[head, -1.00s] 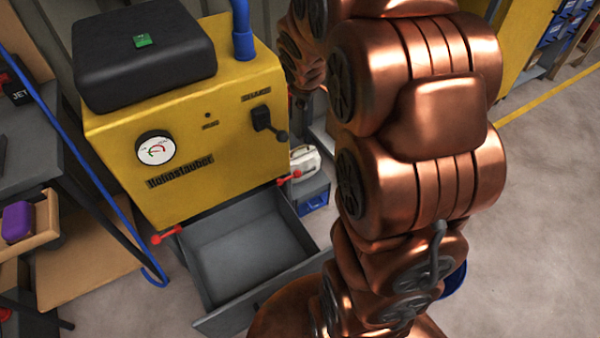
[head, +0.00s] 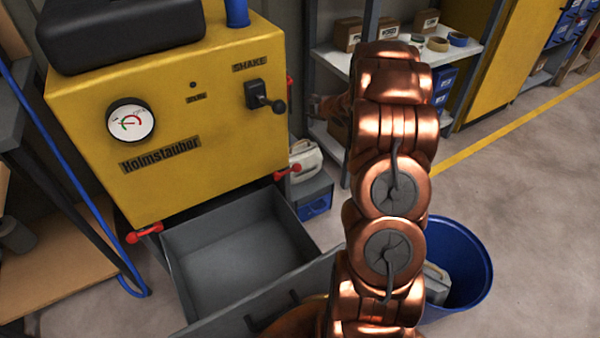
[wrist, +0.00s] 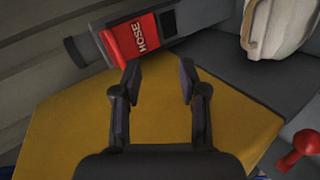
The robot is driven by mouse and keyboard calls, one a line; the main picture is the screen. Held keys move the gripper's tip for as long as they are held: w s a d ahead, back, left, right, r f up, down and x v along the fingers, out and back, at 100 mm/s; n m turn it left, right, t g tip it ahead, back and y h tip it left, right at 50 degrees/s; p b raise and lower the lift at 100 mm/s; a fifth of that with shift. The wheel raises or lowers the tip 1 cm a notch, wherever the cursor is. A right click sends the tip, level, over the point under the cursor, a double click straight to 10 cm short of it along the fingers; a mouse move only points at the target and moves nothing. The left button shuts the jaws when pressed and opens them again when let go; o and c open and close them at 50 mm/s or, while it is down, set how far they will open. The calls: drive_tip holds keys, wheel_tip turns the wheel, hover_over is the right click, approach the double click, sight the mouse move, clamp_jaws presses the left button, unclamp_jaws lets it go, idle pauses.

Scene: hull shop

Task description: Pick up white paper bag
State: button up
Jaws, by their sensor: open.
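A white, bag-like object (head: 305,160) sits on a grey box beside the yellow machine in the head view. Its details are too small there to be sure it is paper. A whitish, rounded object (wrist: 275,25) shows at the upper right edge of the wrist view, partly cut off, and seems to be the same thing. My gripper (wrist: 160,75) is open with nothing between its fingers. It is over the yellow machine side, and the white object lies up and to the right of it.
The yellow machine (head: 225,125) has an open, empty grey drawer (head: 235,245) and red latches. A blue bin (head: 470,265) holding a greyish item stands behind my arm. A shelf (head: 470,55) is at the back. Floor at right is clear.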

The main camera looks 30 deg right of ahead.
sight(298, 143)
drive_tip(key=shift+s+a+f+n+t+y+b, duration=0.15)
drive_tip(key=shift+f+n+t+y+b, duration=0.35)
drive_tip(key=shift+f+n+y+b, duration=1.7)
drive_tip(key=shift+a+f+m+t+h+b, duration=0.15)
drive_tip(key=shift+f+m+t+h+b, duration=0.65)
drive_tip(key=shift+f, duration=3.15)
drive_tip(key=shift+s+a+f+n+t+y+b, duration=0.1)
drive_tip(key=shift+a+f+n+t+y+b, duration=0.1)
drive_tip(key=shift+f+n+y+b, duration=2.2)
drive_tip(key=shift+w+a+f+m+h+b, duration=0.25)
drive_tip(key=shift+w+m+h+b, duration=0.1)
drive_tip(key=shift+w, duration=0.55)
drive_tip(key=shift+w+a+f+m+h+b, duration=0.1)
drive_tip(key=shift+w+f+m+h+b, duration=0.2)
drive_tip(key=shift+w, duration=0.55)
drive_tip(key=shift+w+a+f+m+h+b, duration=0.25)
drive_tip(key=shift+w+m+h+b, duration=0.1)
drive_tip(key=shift+w, duration=0.55)
clamp_jaws()
